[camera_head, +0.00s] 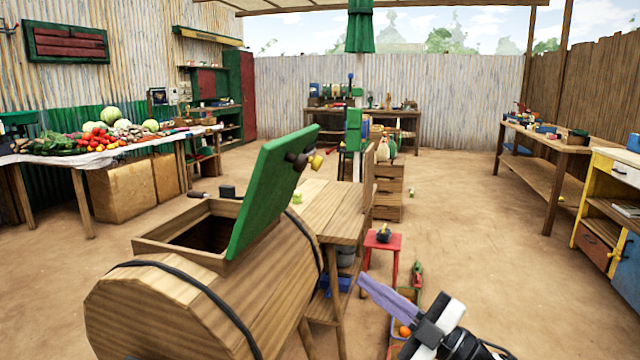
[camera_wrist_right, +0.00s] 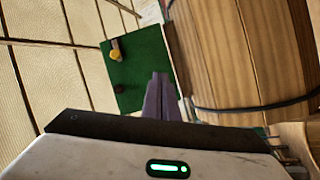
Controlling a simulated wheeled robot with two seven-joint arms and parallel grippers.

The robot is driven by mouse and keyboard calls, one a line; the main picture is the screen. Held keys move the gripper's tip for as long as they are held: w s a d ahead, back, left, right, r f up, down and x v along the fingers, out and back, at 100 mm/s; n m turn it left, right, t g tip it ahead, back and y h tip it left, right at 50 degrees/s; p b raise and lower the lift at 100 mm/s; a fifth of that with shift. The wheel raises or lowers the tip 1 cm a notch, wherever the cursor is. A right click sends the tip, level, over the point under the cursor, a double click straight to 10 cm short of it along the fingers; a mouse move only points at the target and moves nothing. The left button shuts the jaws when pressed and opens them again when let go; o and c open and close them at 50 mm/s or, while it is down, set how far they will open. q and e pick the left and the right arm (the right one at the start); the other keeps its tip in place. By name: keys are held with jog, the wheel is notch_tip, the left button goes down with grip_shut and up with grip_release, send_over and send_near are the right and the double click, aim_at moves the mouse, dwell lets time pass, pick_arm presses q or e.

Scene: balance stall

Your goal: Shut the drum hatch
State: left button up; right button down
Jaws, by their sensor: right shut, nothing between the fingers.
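The wooden drum (camera_head: 190,305) lies in the front left of the head view, with dark bands around it. Its green hatch (camera_head: 272,190) stands open, tilted up at the right side of the square wooden opening (camera_head: 185,238). A dark and yellow knob (camera_head: 312,160) sticks out from the hatch's outer face. In the right wrist view the hatch (camera_wrist_right: 140,75) shows beyond my fingers, with its yellow knob (camera_wrist_right: 116,55). My right gripper (camera_head: 365,283) is shut and empty, right of the drum and apart from the hatch. My left gripper is not in view.
A wooden table (camera_head: 335,210) stands just behind the drum. A red stool (camera_head: 383,240) and a low crate with an orange item are near my right gripper. A produce table (camera_head: 60,155) is at the left. Open floor (camera_head: 490,240) lies to the right.

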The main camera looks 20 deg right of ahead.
jog(key=d+r+n+g+y, duration=0.3)
jog(key=r+n+g+y, duration=0.25)
jog(key=r+n, duration=0.7)
jog(key=m+p, duration=0.2)
send_near(305, 164)
jog(key=shift+y, duration=0.35)
jog(key=x, duration=0.5)
jog(key=shift+w+f, duration=0.15)
jog(key=shift+f, duration=0.05)
jog(key=shift+w+a+r, duration=0.15)
jog(key=shift+w+a, duration=0.25)
jog(key=shift+a, duration=0.2)
